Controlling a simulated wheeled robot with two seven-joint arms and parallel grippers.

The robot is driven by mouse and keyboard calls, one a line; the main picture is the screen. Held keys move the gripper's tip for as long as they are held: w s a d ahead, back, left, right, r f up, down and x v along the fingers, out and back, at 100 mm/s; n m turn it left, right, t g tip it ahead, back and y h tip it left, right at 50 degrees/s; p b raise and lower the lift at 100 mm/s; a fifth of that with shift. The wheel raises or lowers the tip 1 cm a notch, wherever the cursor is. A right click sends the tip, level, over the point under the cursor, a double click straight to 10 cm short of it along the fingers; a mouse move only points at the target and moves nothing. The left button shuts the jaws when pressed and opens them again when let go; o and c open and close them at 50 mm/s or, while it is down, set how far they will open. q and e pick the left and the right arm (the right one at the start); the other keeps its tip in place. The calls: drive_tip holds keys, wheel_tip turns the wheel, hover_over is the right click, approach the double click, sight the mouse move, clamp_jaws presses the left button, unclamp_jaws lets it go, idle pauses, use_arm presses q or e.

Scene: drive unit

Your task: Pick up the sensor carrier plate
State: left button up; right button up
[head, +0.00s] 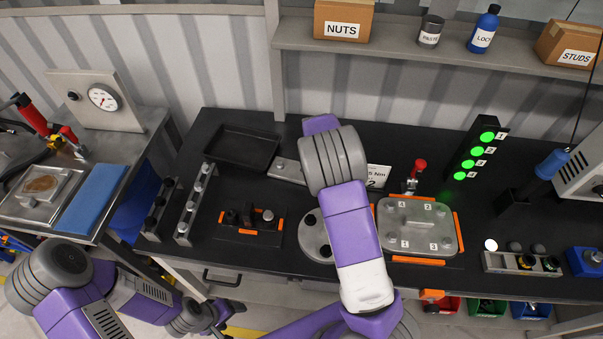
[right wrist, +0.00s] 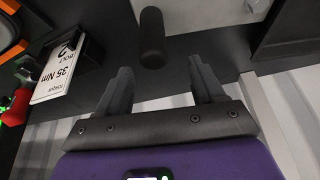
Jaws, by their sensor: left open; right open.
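A flat light-grey plate (head: 287,170), which I take for the sensor carrier plate, lies on the black bench to the right of the black tray. My right arm hides its right part in the head view. In the right wrist view, a light-grey surface (right wrist: 178,14) at the top edge has a black cylindrical grip standing by it (right wrist: 152,38). My right gripper (right wrist: 163,85) is open and empty, its fingers below that grip and apart from it. The arm hides it in the head view. My left gripper (head: 212,316) is open, low in front of the bench, far from the plate.
A black tray (head: 219,150), a rail with posts (head: 196,205) and an orange-marked block (head: 250,231) lie left. A torque sign (right wrist: 58,70), a red-handled clamp (head: 418,172) and a numbered cover plate (head: 400,241) lie right. A shelf (head: 400,45) runs above the back.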

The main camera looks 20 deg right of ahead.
drive_tip(key=shift+d+f, duration=0.3)
drive_tip(key=shift+f, duration=0.45)
drive_tip(key=x, duration=0.5)
drive_tip(key=shift+s+a+f, duration=0.1)
drive_tip(key=shift+s+f, duration=0.15)
drive_tip(key=shift+s, duration=0.05)
drive_tip(key=shift+c, duration=0.3)
clamp_jaws()
drive_tip(key=shift+w+r, duration=0.1)
drive_tip(key=shift+r, duration=0.1)
